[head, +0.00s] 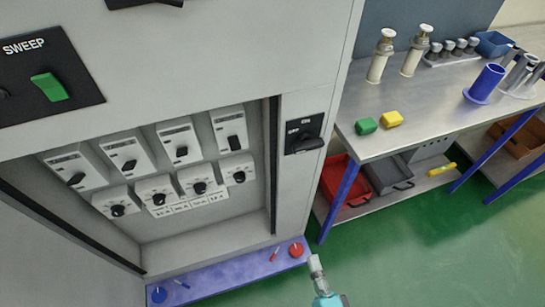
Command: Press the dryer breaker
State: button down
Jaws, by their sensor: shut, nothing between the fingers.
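An open grey cabinet holds an upper row of white breakers with small black levers; one is at its left (73,167), one at its right (230,129). Below is a row of white units with round black knobs, such as the rightmost one (238,170). Small labels (190,204) sit under the lower row. They are too small to read, so I cannot tell which one is the dryer breaker. A grey and teal part of my arm (322,285) shows at the bottom, apart from the breakers. My gripper is not in view.
A black panel marked SWEEP (45,70) has a green switch. A black handle (305,134) sits on the right post. A blue ledge (225,275) below holds red and blue items. A metal workbench (430,110) stands right. Green floor (430,250) is clear.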

aim_at(234, 143)
jog(key=w+a+r+m+t+y, duration=0.1)
jog(key=w+a+r+m+y, duration=0.1)
jog(key=w+a+m, duration=1.3)
jog(key=shift+w+a+r+t, duration=0.2)
jog(key=shift+w+r+t, duration=0.2)
jog(key=shift+w, duration=0.65)
jog(key=w+a+r, duration=0.2)
jog(key=w+r, duration=0.4)
jog(key=w, duration=0.3)
jog(key=shift+w+a+r, duration=0.15)
jog(key=shift+a+r, duration=0.05)
jog(key=shift+a, duration=0.15)
jog(key=shift+a+r, duration=0.1)
